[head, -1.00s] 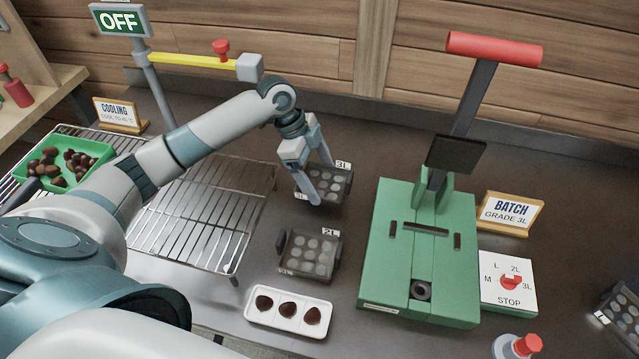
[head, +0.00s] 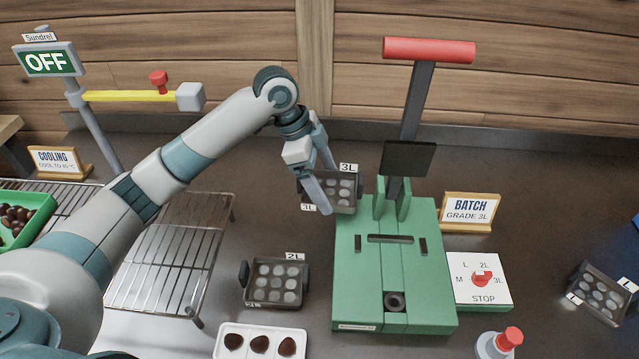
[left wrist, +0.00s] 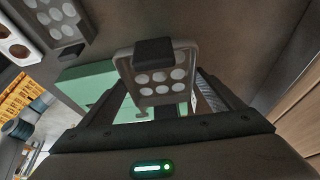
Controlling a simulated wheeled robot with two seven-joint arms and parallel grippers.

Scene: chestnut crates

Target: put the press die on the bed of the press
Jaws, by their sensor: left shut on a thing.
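The press die marked 3L (head: 346,190) is a dark plate with several pale round cups. My left gripper (head: 322,196) is shut on it, at the back left edge of the press. In the left wrist view the die (left wrist: 158,88) is between the fingers, with the press behind it. The green press (head: 362,291) has a raised red-handled lever and a dark plate above its bed (head: 390,253). The bed has slots, small dark posts and a round hole near the front. The die's height over the table is hard to tell. My right gripper is not in view.
Another die marked 2L (head: 276,283) lies left of the press. A white tray (head: 232,331) with several chestnuts is in front of it. A third die (head: 602,294) lies far right. The BATCH sign (head: 470,212) reads GRADE 3L.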

